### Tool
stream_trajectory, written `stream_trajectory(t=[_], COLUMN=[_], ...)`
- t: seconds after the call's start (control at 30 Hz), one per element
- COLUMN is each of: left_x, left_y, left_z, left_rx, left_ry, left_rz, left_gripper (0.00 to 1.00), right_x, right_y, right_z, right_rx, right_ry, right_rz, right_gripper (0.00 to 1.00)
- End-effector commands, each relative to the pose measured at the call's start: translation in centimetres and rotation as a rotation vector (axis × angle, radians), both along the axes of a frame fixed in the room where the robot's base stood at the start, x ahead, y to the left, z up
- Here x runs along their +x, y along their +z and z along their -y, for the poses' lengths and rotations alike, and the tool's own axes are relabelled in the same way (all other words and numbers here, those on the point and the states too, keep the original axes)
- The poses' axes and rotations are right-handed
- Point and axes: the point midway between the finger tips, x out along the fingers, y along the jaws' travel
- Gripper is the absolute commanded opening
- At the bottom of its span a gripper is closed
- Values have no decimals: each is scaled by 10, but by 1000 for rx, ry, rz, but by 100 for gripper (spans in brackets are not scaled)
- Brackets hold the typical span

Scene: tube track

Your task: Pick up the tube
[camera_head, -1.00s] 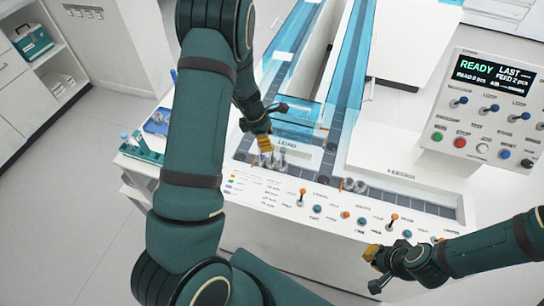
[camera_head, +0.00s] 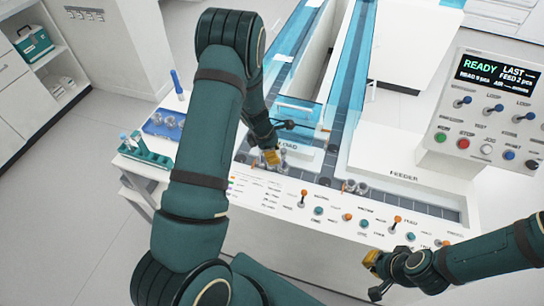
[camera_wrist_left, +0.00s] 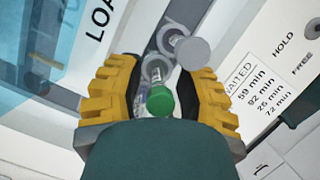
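In the left wrist view, a clear tube with a green cap (camera_wrist_left: 160,100) lies between the yellow-padded fingers of my left gripper (camera_wrist_left: 163,95). The fingers are open, with gaps on both sides of the cap. A second tube with a grey cap (camera_wrist_left: 191,53) is just beyond it. In the head view, my left gripper (camera_head: 271,156) points down at a cluster of tubes (camera_head: 285,166) on the dark track near the load label, and partly hides them. My right gripper (camera_head: 374,273) hangs off the front of the machine, away from the tubes; its finger gap is unclear.
More tubes (camera_head: 355,187) are on the track farther right. Levers and knobs (camera_head: 347,216) line the front panel. A display console (camera_head: 485,105) stands at right. A blue tray (camera_head: 163,124) and a green rack (camera_head: 146,152) sit at left. Blue transparent walls (camera_head: 352,75) flank the rear track.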

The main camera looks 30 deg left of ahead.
Motion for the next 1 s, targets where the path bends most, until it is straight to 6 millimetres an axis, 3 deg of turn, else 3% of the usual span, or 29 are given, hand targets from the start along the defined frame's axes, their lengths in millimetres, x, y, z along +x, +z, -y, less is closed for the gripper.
stream_trajectory(t=[0.03,0.07,0.1,0.53,1.0], left_x=[0,0,0,0,0], left_y=[0,0,0,5,86], left_z=[0,0,0,0,1], left_rx=[0,0,0,1,0], left_ry=[0,0,0,0,-2], left_rz=[0,0,0,1,2], left_gripper=[14,3,0,0,0], right_x=[0,0,0,1,8], right_y=[0,0,0,2,23], right_z=[0,0,0,0,1], right_rx=[0,0,0,0,-4], right_ry=[0,0,0,-2,-13], right_rz=[0,0,0,2,17], right_gripper=[0,0,0,0,0])
